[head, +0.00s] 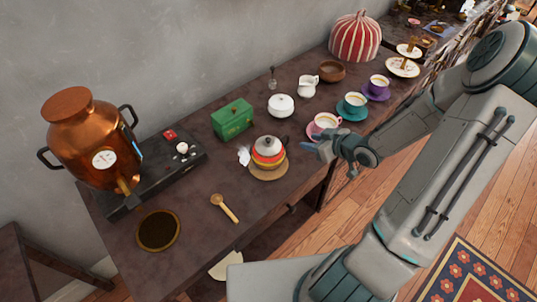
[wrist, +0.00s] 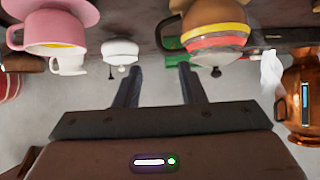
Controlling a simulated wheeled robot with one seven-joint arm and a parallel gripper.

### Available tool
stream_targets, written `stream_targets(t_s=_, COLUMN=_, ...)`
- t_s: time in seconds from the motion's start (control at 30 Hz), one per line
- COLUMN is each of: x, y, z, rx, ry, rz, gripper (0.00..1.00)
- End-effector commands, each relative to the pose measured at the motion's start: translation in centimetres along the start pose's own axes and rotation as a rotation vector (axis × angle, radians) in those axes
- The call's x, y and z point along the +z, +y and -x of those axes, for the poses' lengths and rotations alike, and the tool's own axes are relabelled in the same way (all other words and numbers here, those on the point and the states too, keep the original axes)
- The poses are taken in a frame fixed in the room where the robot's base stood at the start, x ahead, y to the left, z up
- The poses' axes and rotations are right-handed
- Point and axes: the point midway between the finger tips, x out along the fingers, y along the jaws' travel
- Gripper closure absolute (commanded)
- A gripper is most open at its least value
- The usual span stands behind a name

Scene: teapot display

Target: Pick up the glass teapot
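The teapot (head: 268,152) is round, with red, orange and yellow bands, a pale lid and a dark knob. It stands upright on a round tan mat (head: 267,175) near the table's front edge. In the wrist view the teapot (wrist: 213,38) appears upside down at the top, right of centre. My gripper (head: 328,156) is right of the teapot, apart from it, near the pink cup. In the wrist view the fingers of my gripper (wrist: 161,76) are spread, with nothing between them.
A pink cup (head: 325,121) stands close behind my gripper; teal and purple cups lie beyond. A green box (head: 232,119) and white sugar bowl (head: 281,105) stand behind the teapot. A white, cloth-like item (head: 243,156) is at its left. A wooden spoon (head: 225,208) lies front left.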

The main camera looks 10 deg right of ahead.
Motion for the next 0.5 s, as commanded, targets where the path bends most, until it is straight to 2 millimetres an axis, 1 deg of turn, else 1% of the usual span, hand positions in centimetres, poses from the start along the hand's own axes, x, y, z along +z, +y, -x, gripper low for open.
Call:
stream_targets(t_s=0.03, x=0.1, y=-0.1, z=-1.1, rx=-0.005, ry=0.001, rz=-0.001, gripper=0.64)
stream_targets(t_s=0.23, x=0.2, y=-0.2, z=-5.1, rx=-0.005, ry=-0.001, rz=0.0, gripper=0.64)
stream_targets(t_s=0.3, x=0.1, y=-0.1, z=-6.1, rx=-0.003, ry=-0.002, rz=0.0, gripper=0.64)
stream_targets(t_s=0.4, x=0.1, y=0.0, z=-7.1, rx=-0.001, ry=-0.003, rz=0.0, gripper=0.64)
stream_targets(t_s=0.5, x=0.1, y=0.0, z=-7.6, rx=0.0, ry=-0.004, rz=0.0, gripper=0.64)
